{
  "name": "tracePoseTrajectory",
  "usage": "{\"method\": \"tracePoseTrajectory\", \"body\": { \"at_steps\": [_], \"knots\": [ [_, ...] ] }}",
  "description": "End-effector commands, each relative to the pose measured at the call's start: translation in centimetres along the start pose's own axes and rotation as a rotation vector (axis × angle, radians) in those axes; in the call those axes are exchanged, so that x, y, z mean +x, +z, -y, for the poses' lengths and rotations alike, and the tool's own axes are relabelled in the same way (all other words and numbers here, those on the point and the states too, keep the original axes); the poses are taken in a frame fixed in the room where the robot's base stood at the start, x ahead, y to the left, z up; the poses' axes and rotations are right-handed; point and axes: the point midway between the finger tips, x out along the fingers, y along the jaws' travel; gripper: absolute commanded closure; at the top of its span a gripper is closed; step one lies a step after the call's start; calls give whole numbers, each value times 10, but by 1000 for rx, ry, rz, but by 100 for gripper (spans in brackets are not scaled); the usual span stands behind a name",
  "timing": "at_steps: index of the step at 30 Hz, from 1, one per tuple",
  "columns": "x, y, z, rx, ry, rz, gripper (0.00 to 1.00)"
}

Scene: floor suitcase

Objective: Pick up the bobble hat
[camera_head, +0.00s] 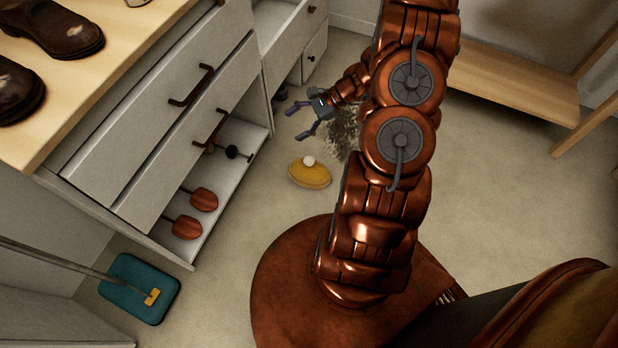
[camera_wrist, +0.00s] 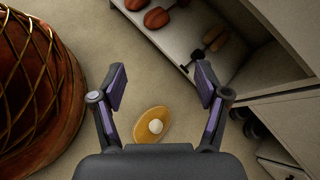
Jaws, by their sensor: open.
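The bobble hat (camera_head: 309,174) is yellow-orange with a pale round bobble. It lies on the floor in the middle of the head view, in front of the cabinet's open lower shelf. In the wrist view the hat (camera_wrist: 152,126) lies low in the picture, between the bases of the fingers, its near edge close to the edge of the gripper body. My gripper (camera_head: 296,124) is open and empty, above the floor and behind the hat in the head view. In the wrist view its two fingers (camera_wrist: 160,82) stand wide apart, with bare floor between their tips.
The cabinet (camera_head: 95,180) with drawers stands left of the hat; red shoe-tree-like items (camera_head: 203,199) lie on its low shelf. A dark shaggy thing (camera_head: 345,135) is partly hidden behind my arm. A wooden bench (camera_head: 510,82) stands right.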

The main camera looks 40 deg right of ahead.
Motion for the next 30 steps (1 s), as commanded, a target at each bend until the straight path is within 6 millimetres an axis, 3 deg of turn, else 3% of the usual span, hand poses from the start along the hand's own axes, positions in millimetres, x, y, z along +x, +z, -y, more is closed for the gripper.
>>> {"method": "tracePoseTrajectory", "body": {
  "at_steps": [1, 6, 12, 15, 21, 30],
  "knots": [
    [11, -34, -6, 46, -34, 6, 25],
    [29, -115, -16, 190, -151, 19, 25],
    [50, -203, -36, 352, -280, 35, 25],
    [57, -237, -46, 416, -332, 40, 25],
    [66, -273, -58, 491, -392, 47, 25],
    [86, -281, -52, 504, -401, 48, 25]
  ]
}}
